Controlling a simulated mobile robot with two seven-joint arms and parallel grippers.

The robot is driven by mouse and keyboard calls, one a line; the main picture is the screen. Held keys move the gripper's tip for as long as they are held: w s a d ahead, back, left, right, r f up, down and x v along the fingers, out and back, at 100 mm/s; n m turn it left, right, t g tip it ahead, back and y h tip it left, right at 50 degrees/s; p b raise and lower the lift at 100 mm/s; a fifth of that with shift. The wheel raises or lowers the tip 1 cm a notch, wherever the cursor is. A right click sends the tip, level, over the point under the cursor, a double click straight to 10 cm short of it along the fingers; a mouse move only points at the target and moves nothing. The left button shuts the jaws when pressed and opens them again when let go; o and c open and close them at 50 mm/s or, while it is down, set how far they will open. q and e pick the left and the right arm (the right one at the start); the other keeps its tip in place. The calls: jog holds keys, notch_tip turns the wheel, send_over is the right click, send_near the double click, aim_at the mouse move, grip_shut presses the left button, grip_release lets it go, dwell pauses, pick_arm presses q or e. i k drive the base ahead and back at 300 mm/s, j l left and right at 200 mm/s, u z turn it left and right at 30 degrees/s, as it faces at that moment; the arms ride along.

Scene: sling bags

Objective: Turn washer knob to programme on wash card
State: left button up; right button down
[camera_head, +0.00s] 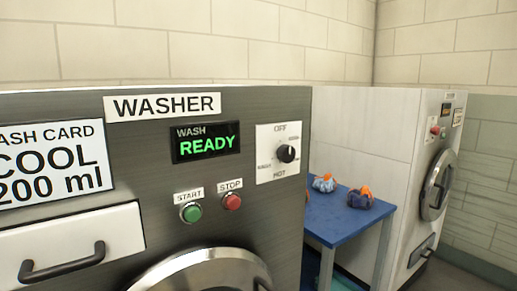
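The washer (130,140) is a dark grey machine filling the left and middle of the head view. Its black round knob (286,153) sits on a white dial plate (265,168) marked OFF at the top and HOT at the bottom. Smaller side labels are too small to read surely, and I cannot tell the pointer's direction. The wash card (50,163) on the washer's left front reads COOL and 200 ml; its left edge is cut off. Neither of my grippers is in view.
Green START (191,213) and red STOP (232,201) buttons sit below the display. A drawer (80,245) with a dark handle is at lower left. A blue table (345,222) with orange-and-blue bundles stands right of the washer, before a white machine (400,170).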

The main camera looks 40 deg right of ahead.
aim_at(286, 153)
jog(key=i+z, duration=0.15)
jog(key=z, duration=0.35)
jog(key=i+j+z, duration=0.1)
jog(key=z, duration=0.95)
jog(key=i, duration=0.4)
